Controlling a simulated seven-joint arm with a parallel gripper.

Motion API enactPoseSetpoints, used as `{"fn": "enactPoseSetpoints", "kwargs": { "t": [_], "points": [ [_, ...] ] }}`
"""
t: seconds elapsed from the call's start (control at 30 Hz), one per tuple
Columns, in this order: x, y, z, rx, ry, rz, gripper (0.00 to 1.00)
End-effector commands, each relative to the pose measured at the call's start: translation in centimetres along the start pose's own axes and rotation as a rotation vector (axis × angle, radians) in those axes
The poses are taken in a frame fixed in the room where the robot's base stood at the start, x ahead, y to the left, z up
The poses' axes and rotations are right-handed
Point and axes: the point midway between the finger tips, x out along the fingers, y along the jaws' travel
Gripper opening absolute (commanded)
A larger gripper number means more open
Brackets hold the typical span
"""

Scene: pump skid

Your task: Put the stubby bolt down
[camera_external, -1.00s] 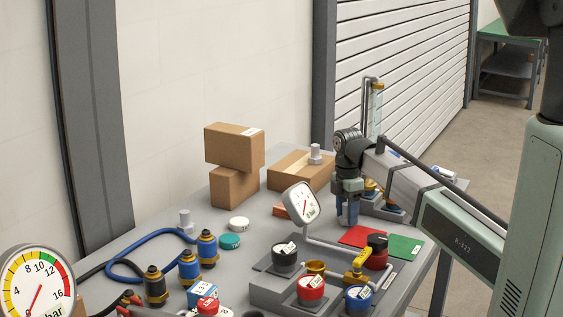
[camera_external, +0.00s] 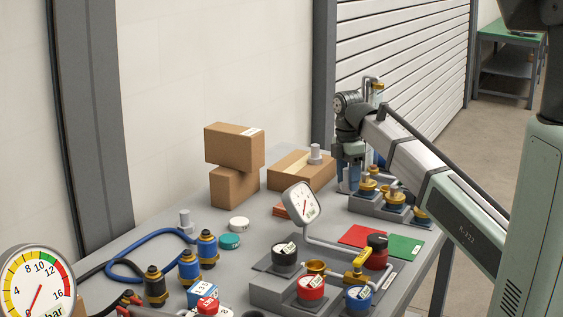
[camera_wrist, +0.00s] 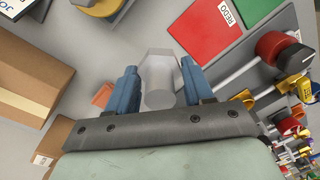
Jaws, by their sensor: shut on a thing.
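My gripper (camera_external: 348,182) is at the far end of the bench, right of the cardboard boxes and left of the row of brass-and-blue fittings. In the wrist view, its blue fingers (camera_wrist: 160,82) are shut on a light grey stubby bolt (camera_wrist: 158,70) with a hexagonal head. The bolt sits between the two fingers, above the grey bench top (camera_external: 258,205). I cannot tell how far it is above the surface. The external view does not clearly show the held bolt.
The fittings block (camera_external: 385,207) is to the right. Red (camera_external: 360,236) and green (camera_external: 404,246) mats and a gauge (camera_external: 301,204) are nearer the camera.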

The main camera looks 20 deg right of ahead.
Motion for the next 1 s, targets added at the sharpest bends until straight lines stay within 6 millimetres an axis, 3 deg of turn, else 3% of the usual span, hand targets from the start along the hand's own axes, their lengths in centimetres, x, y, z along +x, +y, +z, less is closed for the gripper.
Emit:
{"fn": "enactPoseSetpoints", "kwargs": {
  "t": [0.6,0.8,1.0],
  "points": [
    [-7.4,22.6,-1.5,0.034,0.026,0.026,0.19],
    [-9.0,27.8,-2.1,0.074,0.04,0.048,0.19],
    [-9.6,29.8,-2.4,0.136,0.056,0.076,0.19]
  ]
}}
